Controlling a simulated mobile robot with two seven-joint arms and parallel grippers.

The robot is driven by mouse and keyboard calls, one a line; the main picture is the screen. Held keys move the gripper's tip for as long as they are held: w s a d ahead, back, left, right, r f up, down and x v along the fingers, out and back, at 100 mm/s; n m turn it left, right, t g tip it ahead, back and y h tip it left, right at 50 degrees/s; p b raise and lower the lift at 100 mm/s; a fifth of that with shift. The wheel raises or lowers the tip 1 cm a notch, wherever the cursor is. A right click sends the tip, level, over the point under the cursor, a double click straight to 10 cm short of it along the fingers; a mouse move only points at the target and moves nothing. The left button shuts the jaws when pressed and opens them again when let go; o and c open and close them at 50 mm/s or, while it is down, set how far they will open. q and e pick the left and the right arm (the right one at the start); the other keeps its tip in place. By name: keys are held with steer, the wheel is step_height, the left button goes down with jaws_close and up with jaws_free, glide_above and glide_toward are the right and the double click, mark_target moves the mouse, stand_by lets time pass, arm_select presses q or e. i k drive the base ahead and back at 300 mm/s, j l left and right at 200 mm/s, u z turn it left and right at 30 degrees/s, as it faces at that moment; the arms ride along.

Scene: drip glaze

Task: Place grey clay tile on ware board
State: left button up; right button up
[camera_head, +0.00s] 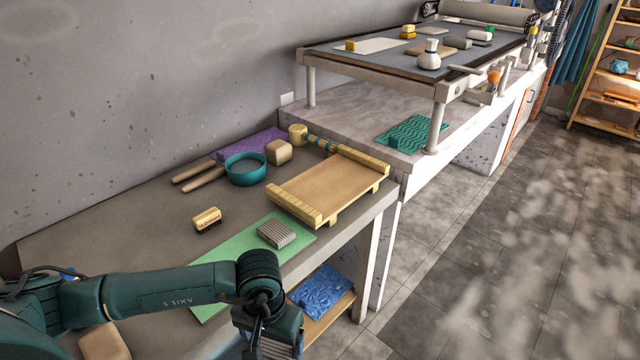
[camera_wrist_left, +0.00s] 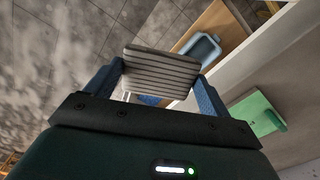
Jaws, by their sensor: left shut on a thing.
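A grey ribbed clay tile (camera_wrist_left: 160,68) is held between the two blue fingers of my left gripper (camera_wrist_left: 160,85) in the left wrist view. In the head view the gripper (camera_head: 272,343) hangs off the table's front edge, and part of the held tile (camera_head: 279,350) shows at the bottom of the picture. The wooden ware board (camera_head: 332,187), with raised strips at its ends, stands on the table up and to the right of the gripper; its top is bare. A second grey ribbed tile (camera_head: 276,234) lies on the green mat (camera_head: 225,270). My right gripper is out of view.
A wooden block (camera_head: 206,219), teal bowl (camera_head: 246,169), beige clay block (camera_head: 278,152) and mallet (camera_head: 298,134) sit behind and left of the board. A blue textured piece (camera_head: 322,291) lies on the lower shelf. Open floor (camera_head: 480,270) is to the right.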

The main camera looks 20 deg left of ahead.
mark_target(316, 192)
steer(key=i+l+u, duration=0.15)
steer(key=u, duration=0.8)
steer(key=i+l+u, duration=0.2)
steer(key=l+u, duration=0.2)
steer(key=l, duration=0.25)
steer(key=i+l+u, duration=0.15)
steer(key=l, duration=0.25)
steer(key=l+u, duration=0.15)
steer(key=l, duration=0.7)
steer(key=i+l, duration=0.1)
steer(key=l, duration=0.4)
steer(key=j+u, duration=0.05)
